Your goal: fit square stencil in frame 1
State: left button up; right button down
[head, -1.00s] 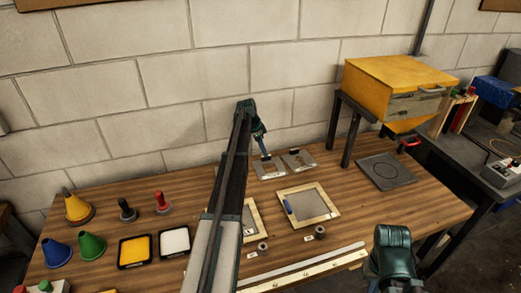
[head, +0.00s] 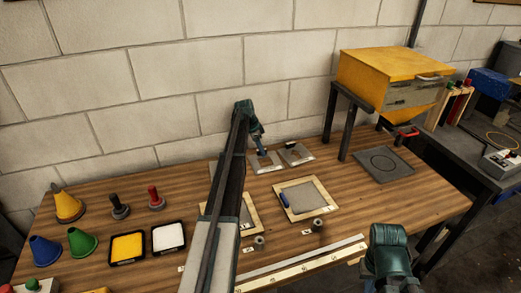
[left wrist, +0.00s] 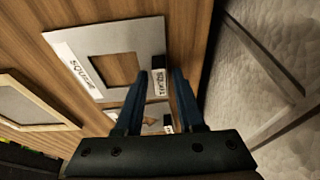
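The square stencil is a grey metal plate with a square cut-out and a "SQUARE" label. It shows in the left wrist view (left wrist: 125,42) and appears to be the middle plate at the back of the table in the head view (head: 270,166). My left gripper (head: 261,151) points down over it. In the left wrist view its blue fingers (left wrist: 160,72) stand apart on either side of the plate's black grip, with gaps showing. The left wooden frame (head: 250,216) is partly hidden behind my left arm. My right gripper is out of view; only my right arm shows at bottom right.
Another stencil plate (head: 297,155) lies to the right. Cones, stamps and colour pads (head: 127,247) stand at left. A yellow box on a stand (head: 385,75) is at back right.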

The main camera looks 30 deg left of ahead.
pick_arm(q)
grip_shut()
jog(key=shift+r, duration=0.15)
jog(key=shift+r+p, duration=1.65)
jog(key=shift+p, duration=0.2)
